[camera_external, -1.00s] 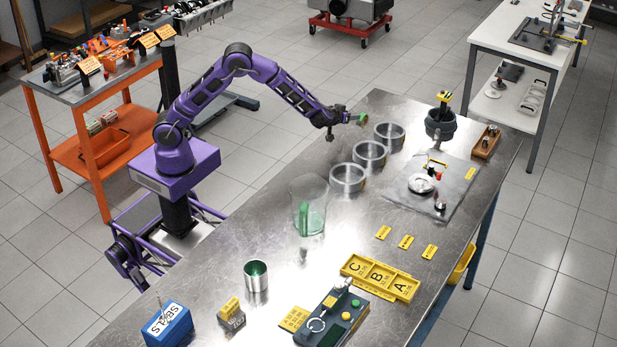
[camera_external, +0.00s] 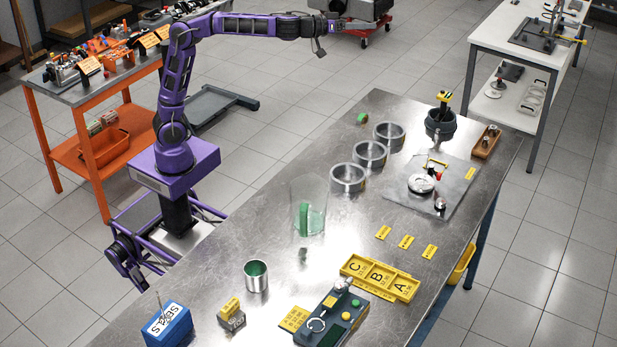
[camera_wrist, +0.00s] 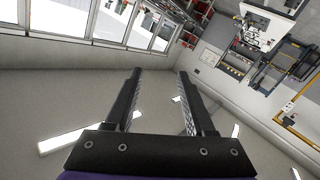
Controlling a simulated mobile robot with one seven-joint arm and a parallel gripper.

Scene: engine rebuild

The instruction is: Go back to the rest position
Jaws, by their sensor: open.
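My gripper (camera_external: 335,24) is at the end of my purple arm, raised high above the floor, beyond the far left edge of the steel bench (camera_external: 225,250). It touches nothing. In the wrist view its two black fingers (camera_wrist: 158,105) stand apart with nothing between them. A small green and tan piece (camera_external: 363,118) lies on the bench's far end, left of the row of metal rings (camera_external: 370,154).
A clear beaker with a green item (camera_external: 309,205) and a metal cup (camera_external: 256,276) stand on the bench. A yellow tray (camera_external: 380,278) marked A, B, C lies near the front. An orange cart (camera_external: 98,150) stands left. A red wheeled stand (camera_external: 350,28) is behind my gripper.

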